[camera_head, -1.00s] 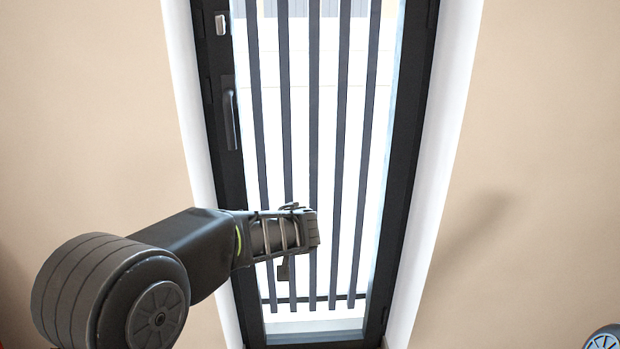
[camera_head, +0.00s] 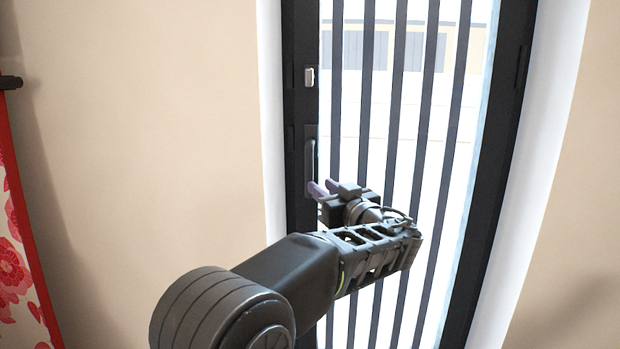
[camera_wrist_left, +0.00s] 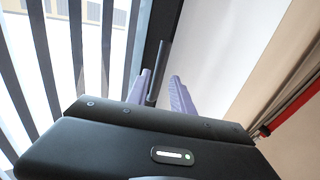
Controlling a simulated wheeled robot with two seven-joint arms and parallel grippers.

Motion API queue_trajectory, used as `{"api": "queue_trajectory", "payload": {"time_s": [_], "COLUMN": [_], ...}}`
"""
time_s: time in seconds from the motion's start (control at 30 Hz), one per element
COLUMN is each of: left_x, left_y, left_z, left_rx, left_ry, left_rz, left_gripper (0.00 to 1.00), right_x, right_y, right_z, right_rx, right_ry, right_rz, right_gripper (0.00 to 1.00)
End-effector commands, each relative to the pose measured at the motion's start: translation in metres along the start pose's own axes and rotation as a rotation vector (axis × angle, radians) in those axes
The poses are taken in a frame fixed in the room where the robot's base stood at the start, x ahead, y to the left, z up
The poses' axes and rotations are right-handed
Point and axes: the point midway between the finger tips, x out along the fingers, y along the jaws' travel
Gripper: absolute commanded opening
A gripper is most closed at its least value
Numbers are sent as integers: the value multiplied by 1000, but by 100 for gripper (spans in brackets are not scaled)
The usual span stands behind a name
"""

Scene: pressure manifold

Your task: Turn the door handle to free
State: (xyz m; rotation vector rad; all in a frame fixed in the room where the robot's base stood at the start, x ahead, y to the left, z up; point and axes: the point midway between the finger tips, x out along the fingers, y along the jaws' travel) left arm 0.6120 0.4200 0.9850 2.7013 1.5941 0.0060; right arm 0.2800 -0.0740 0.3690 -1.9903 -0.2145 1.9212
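The door handle (camera_head: 311,160) is a dark upright lever on the left side of the black door frame (camera_head: 300,105). My left gripper (camera_head: 323,187) is at the handle's lower end, its purple fingers pointing at the door. In the left wrist view the two fingers (camera_wrist_left: 161,77) are spread apart. The dark handle (camera_wrist_left: 157,62) shows between their tips there, nearer the left finger. I cannot tell whether a finger touches it. The gripper looks open. My right gripper is not in view.
The door has dark vertical bars (camera_head: 400,100) over bright glass to the right of the handle. A small light fitting (camera_head: 309,77) sits above the handle. Beige wall (camera_head: 150,130) flanks the door. A red floral panel (camera_head: 15,240) stands at the far left.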

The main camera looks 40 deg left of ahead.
Motion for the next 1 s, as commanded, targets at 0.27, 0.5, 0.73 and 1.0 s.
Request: {"api": "queue_trajectory", "payload": {"time_s": [0.27, 0.5, 0.73, 1.0], "left_x": [32, 67, 76, 76], "left_y": [-1, -1, 0, 0], "left_z": [-1, -1, 0, 0], "left_rx": [3, 3, 1, 1], "left_ry": [1, 1, -1, -1], "left_rz": [-5, -3, 0, 0], "left_gripper": [28, 28, 28, 20], "right_x": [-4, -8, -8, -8], "right_y": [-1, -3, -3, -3], "right_z": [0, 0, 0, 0], "right_rx": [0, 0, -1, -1], "right_ry": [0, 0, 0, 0], "right_rz": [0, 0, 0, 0], "right_gripper": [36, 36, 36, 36]}}
